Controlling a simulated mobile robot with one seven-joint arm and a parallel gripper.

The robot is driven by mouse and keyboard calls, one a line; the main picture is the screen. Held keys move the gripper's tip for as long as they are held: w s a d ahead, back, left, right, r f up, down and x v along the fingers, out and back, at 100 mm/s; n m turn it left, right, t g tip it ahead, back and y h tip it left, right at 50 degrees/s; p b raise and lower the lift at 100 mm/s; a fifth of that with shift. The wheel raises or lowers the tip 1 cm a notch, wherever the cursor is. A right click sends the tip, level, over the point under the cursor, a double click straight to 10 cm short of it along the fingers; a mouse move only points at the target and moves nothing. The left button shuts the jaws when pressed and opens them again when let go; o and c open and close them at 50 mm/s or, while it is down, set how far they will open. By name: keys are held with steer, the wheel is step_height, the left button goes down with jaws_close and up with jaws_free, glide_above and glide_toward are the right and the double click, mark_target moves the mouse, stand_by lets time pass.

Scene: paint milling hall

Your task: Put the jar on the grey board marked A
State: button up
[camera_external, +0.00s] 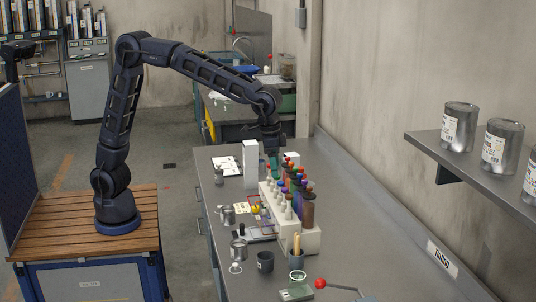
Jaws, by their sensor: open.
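My gripper (274,161) points down from the end of the arm over the far end of the bottle rack on the bench. Its fingers look small and greenish, and they are open. Several small vessels could be the jar: a metal one (219,177) near the left edge, a tin (227,215), another tin (239,250) and a dark cup (265,261). I cannot tell which is the jar. I cannot make out a grey board marked A or its letter. The gripper's far side and the bench behind the rack are partly hidden.
The pale rack (311,239) holds several colour-topped bottles under and beside my gripper. A tall white box (250,164) stands left of it. A pen cup (296,259) and a red-knobbed lever (321,284) are near the front. The bench's right side is clear.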

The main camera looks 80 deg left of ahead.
steer(key=s+a+r+n+t, duration=0.1)
steer(key=s+a+r, duration=0.1)
steer(key=s+a, duration=0.45)
steer(key=s+a+r, duration=0.3)
steer(key=a, duration=0.6)
steer(key=s+a+r+n+t, duration=0.1)
steer(key=s+a+r, duration=0.1)
steer(key=s+a, duration=0.35)
steer(key=s+a+f, duration=0.2)
steer(key=s+a, duration=0.5)
steer(key=s, duration=0.2)
steer(key=s+a+f+n+t, duration=0.1)
steer(key=s+a+f, duration=0.2)
steer(key=s+a, duration=0.5)
steer(key=shift+s+f+y, duration=0.2)
steer(key=shift+s+y, duration=0.1)
steer(key=shift+s, duration=0.6)
